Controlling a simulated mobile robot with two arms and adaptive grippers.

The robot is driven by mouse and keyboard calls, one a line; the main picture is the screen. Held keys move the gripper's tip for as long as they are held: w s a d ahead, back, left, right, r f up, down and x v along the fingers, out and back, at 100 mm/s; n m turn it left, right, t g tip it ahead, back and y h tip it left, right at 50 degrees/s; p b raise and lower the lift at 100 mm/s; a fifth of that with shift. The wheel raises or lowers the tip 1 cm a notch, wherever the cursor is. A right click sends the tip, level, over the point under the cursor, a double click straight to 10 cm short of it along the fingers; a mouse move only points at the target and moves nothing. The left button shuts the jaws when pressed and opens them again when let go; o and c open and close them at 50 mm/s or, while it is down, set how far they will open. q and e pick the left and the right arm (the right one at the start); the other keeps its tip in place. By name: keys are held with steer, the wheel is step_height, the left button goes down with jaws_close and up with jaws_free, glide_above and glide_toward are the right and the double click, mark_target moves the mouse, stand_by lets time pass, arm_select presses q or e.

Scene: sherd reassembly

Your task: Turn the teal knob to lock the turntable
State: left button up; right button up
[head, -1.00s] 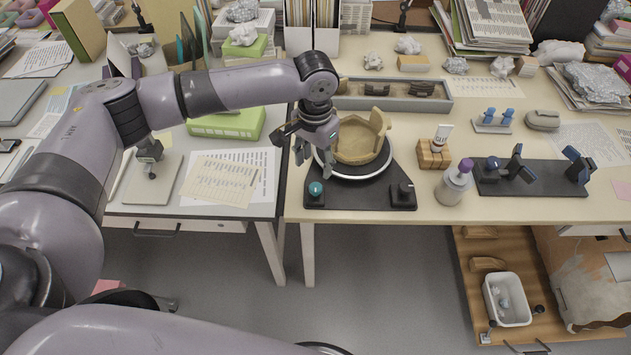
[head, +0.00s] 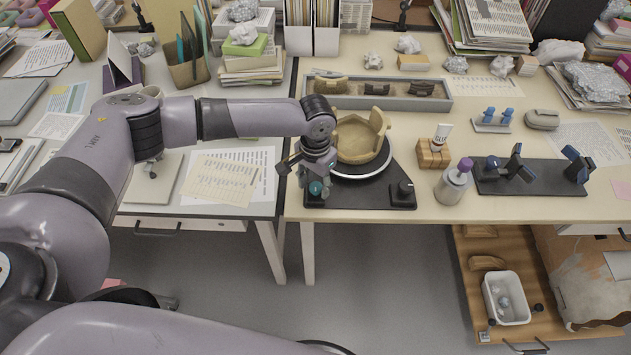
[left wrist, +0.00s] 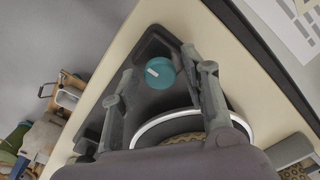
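The teal knob (head: 316,188) sits at the front left corner of the turntable's dark base (head: 358,198). It also shows in the left wrist view (left wrist: 158,74), with a pale mark on its top. My left gripper (head: 314,180) points down over the knob. In the left wrist view its two fingers (left wrist: 165,72) are open, with the knob between the tips and visible gaps either side. The turntable disc (head: 369,176) has a white rim and carries a tan, partly assembled bowl (head: 360,143). My right gripper is not in view.
A black knob (head: 402,189) stands at the base's front right. To the right are a wooden block (head: 433,155) with a glue tube, a purple-capped bottle (head: 453,185) and a dark stand (head: 540,178). A grey tray (head: 395,102) of sherds lies behind. The table's front edge is close.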

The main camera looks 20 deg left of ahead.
arm_select(q)
jaws_close()
stand_by(0.3)
steer(key=m+p, duration=0.3)
steer(key=shift+r, duration=0.2)
steer(key=m+p, duration=0.1)
steer(key=m, duration=0.2)
steer(key=shift+m+p, duration=0.3)
steer(key=shift+p, duration=0.05)
steer(key=m+p, duration=0.1)
steer(key=m, duration=0.4)
steer(key=shift+f+m, duration=0.15)
steer(key=shift+m, duration=0.15)
steer(key=m, duration=0.5)
steer(key=shift+w+m+p, duration=0.1)
steer(key=shift+m+p, duration=0.2)
steer(key=shift+p, duration=0.1)
